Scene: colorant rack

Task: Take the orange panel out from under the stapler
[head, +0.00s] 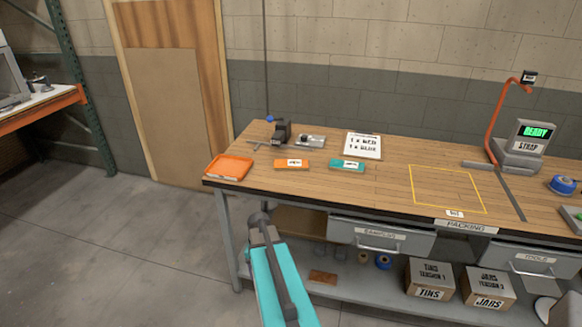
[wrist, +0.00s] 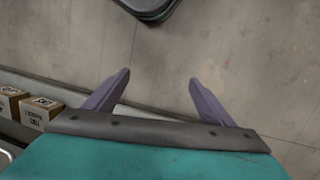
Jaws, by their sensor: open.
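A flat orange piece (head: 229,167) with a raised rim lies at the left front corner of the workbench. A smaller orange piece with a white label (head: 291,164) lies to its right. A dark upright tool (head: 281,132) stands behind them, and a grey metal item (head: 310,141) lies beside it. I cannot tell for sure which is the stapler, nor see any orange panel under it. My gripper (wrist: 160,79) is open and empty in the wrist view, over the grey floor and away from the benchtop items.
A teal labelled piece (head: 346,166) and a printed sheet (head: 363,146) lie on the workbench (head: 395,172). A yellow outline (head: 448,189) marks bare benchtop. Cartons (head: 430,279) stand on the lower shelf. A dark object (wrist: 150,8) is on the floor in the wrist view.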

